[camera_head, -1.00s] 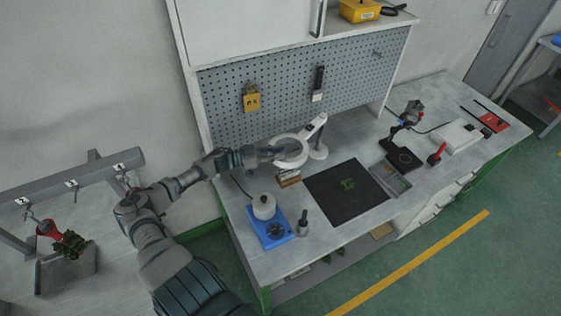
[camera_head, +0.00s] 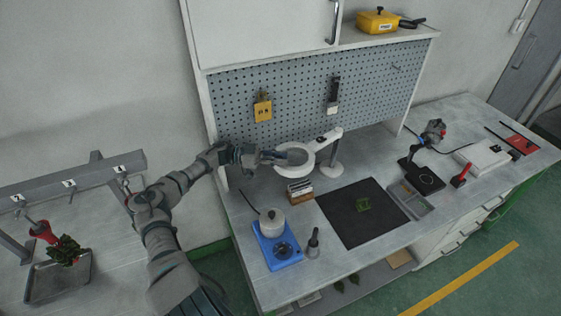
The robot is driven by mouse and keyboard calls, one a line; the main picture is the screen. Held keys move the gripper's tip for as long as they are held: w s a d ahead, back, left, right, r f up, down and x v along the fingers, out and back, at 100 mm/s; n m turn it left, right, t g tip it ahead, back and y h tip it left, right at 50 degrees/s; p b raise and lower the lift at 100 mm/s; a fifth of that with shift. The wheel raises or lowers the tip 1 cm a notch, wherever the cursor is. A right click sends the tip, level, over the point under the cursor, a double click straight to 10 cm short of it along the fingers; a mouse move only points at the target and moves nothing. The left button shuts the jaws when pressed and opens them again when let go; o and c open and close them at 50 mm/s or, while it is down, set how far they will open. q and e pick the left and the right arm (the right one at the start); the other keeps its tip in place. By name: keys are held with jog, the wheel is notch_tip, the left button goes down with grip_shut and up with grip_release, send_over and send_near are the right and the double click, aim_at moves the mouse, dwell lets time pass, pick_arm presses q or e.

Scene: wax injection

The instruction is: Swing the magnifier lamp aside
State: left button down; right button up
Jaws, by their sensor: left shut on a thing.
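The white magnifier lamp (camera_head: 323,143) stands at the back of the bench. Its post rises from the bench near the pegboard, and its ring head (camera_head: 297,160) hangs to the left of the post. My left gripper (camera_head: 279,157) reaches in from the left and is shut on the left side of the ring head. The fingers partly cover the ring there. My right gripper is not in view.
Under the ring stands a small wooden block rack (camera_head: 300,190). A blue scale with a white pot (camera_head: 272,222) is front left, beside a small dark tool (camera_head: 313,243). A black mat (camera_head: 345,217) with a green piece lies right of centre, with a grey tray (camera_head: 409,199) beyond.

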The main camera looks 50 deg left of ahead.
pick_arm(q)
jog(key=shift+d+r, duration=0.15)
jog(key=shift+d, duration=0.1)
jog(key=shift+a, duration=0.45)
jog(key=c, duration=1)
grip_release()
jog(key=shift+a, duration=0.15)
jog(key=shift+w+d, duration=0.15)
jog(key=shift+d, duration=0.1)
jog(key=shift+r, duration=0.2)
notch_tip(320, 180, up, 9)
jog(key=shift+w+a+r, duration=0.1)
jog(key=shift+a, duration=0.05)
